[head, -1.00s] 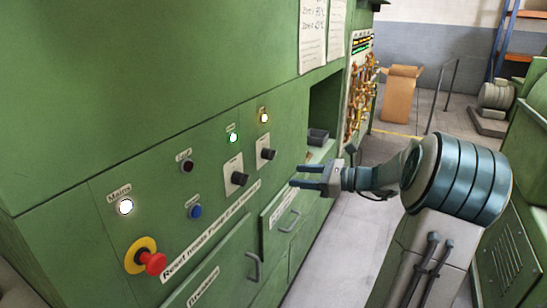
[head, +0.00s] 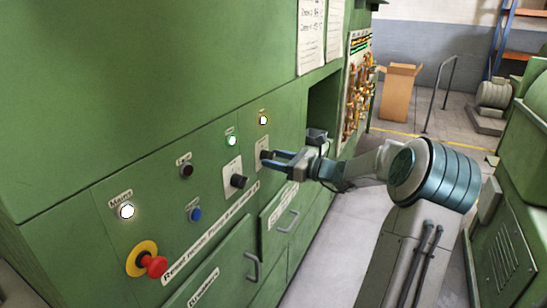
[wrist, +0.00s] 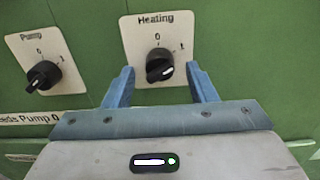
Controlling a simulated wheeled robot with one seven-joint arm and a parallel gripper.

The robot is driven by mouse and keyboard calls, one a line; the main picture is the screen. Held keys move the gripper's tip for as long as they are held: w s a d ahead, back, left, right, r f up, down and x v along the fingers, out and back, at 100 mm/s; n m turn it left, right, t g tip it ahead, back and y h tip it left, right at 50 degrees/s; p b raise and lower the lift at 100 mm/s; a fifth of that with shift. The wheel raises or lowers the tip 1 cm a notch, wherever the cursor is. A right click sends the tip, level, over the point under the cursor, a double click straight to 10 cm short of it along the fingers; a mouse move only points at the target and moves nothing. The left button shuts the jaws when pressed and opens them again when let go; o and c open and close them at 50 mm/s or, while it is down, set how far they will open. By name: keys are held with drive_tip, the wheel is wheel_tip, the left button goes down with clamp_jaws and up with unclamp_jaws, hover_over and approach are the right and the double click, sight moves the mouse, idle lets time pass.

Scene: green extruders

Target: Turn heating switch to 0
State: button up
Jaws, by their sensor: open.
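The heating switch (wrist: 158,68) is a black rotary knob on a white plate labelled "Heating", with 0 at the top and 1 at the upper right. Its grip is slanted, turned away from upright 0. My gripper (wrist: 160,80) is open, with one blue finger on each side of the knob in the wrist view. I cannot tell whether either finger touches it. In the head view my gripper (head: 271,158) is at the panel and partly hides the heating switch.
The pump switch (wrist: 43,77) is left of the heating switch; it also shows in the head view (head: 239,181). A lit lamp (head: 263,120) is above the heating switch. A red emergency button (head: 153,267) is at lower left. Drawer handles (head: 289,222) protrude below.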

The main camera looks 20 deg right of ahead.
drive_tip(key=shift+w+a, duration=0.35)
drive_tip(key=shift+w, duration=0.1)
drive_tip(key=c, duration=1)
drive_tip(key=shift+o, duration=0.2)
